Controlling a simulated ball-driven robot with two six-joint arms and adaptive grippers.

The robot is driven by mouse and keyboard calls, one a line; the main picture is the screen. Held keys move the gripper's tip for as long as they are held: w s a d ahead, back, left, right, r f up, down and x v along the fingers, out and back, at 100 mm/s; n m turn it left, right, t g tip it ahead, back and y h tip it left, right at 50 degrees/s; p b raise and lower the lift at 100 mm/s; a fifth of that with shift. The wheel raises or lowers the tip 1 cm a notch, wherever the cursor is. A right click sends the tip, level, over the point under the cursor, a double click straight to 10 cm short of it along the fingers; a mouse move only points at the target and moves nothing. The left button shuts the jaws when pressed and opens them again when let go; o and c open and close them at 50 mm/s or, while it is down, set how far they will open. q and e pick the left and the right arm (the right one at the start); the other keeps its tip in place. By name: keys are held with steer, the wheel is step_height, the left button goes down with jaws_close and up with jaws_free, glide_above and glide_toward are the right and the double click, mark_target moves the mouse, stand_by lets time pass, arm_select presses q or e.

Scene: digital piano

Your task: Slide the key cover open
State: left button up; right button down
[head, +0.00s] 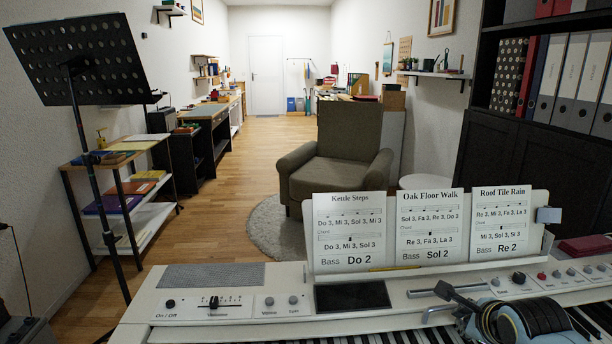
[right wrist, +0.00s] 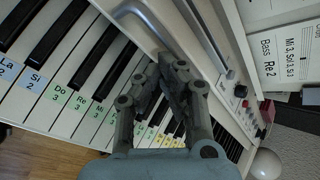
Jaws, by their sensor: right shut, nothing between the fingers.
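The white digital piano (head: 230,325) fills the bottom of the head view. A row of black and white keys (head: 385,338) is exposed along its front, and labelled keys (right wrist: 62,92) fill much of the right wrist view. A curved grey bar handle (right wrist: 207,38) lies on the pale strip behind the keys; I take this strip for the key cover's front edge. My right gripper (head: 442,301) is shut and empty over the right part of the keyboard. Its fingers (right wrist: 170,68) are close to the handle; contact cannot be told. My left gripper is not in view.
Three song sheets (head: 430,228) stand on the rest behind the panel. A slider (head: 213,303) and knobs sit on the panel. A music stand (head: 75,60) is at left. A green armchair (head: 333,165) stands beyond the piano. A dark red object (head: 585,244) lies at right.

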steer(key=shift+w+a, duration=0.1)
steer(key=shift+w, duration=0.4)
steer(key=shift+s, duration=0.1)
steer(key=shift+s+r+p, duration=0.15)
steer(key=shift+s+p, duration=0.35)
steer(key=shift+s, duration=0.5)
steer(key=s+p, duration=0.3)
steer(key=shift+s+d, duration=0.1)
steer(key=shift+d, duration=0.15)
steer(key=shift+s+p, duration=0.5)
steer(key=shift+s, duration=0.35)
